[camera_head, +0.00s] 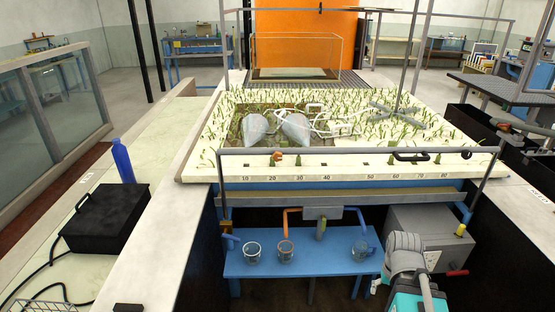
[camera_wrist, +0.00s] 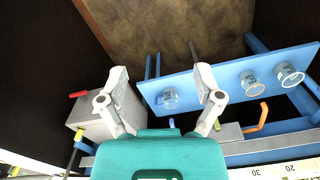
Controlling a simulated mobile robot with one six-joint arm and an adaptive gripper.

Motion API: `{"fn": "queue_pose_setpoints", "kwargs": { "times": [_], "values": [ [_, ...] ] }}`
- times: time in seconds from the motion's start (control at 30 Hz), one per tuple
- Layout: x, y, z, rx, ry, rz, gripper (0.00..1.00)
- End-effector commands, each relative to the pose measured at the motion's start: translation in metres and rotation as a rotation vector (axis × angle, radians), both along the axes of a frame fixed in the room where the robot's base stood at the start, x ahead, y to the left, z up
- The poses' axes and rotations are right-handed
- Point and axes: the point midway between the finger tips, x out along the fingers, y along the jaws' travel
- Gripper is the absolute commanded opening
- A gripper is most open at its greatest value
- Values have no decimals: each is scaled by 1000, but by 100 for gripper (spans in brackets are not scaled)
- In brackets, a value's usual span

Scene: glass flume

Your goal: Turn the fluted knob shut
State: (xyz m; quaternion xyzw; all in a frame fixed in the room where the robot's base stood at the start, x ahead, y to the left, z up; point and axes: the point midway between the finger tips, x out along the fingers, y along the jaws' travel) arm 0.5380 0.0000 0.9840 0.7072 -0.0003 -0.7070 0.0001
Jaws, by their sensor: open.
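My gripper (camera_wrist: 161,80) is open in the wrist view, its two pale fingers wide apart with nothing between the tips. The blue bench with beakers lies beyond them. No knob is clearly fluted at this size. A small yellow knob-like piece (camera_head: 461,230) stands at the right edge of the grey box (camera_head: 425,236) in the head view. Another yellow piece (camera_head: 321,236) hangs below the grey plate between the pipes. A red-ended handle (camera_head: 457,272) sticks out of the box's lower right; its red end (camera_wrist: 78,94) also shows in the wrist view, left of the fingers.
The blue bench (camera_head: 300,264) under the flume holds three glass beakers, (camera_head: 252,252) among them. An orange pipe (camera_wrist: 257,118) and the blue frame are near it. The planted tray (camera_head: 320,170) overhangs above. Dark walls close both sides.

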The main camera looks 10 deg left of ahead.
Motion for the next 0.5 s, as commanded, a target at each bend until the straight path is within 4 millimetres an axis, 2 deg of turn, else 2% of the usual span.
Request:
{"fn": "queue_pose_setpoints", "kwargs": {
  "times": [0.17, 0.27, 0.37, 0.5],
  "values": [
    [10, 12, 0, 32, -36, -13, 84],
    [24, 30, 2, 83, -89, -38, 84],
    [44, 57, 6, 167, -164, -81, 84],
    [76, 108, 19, 336, -282, -179, 84]
  ]
}}
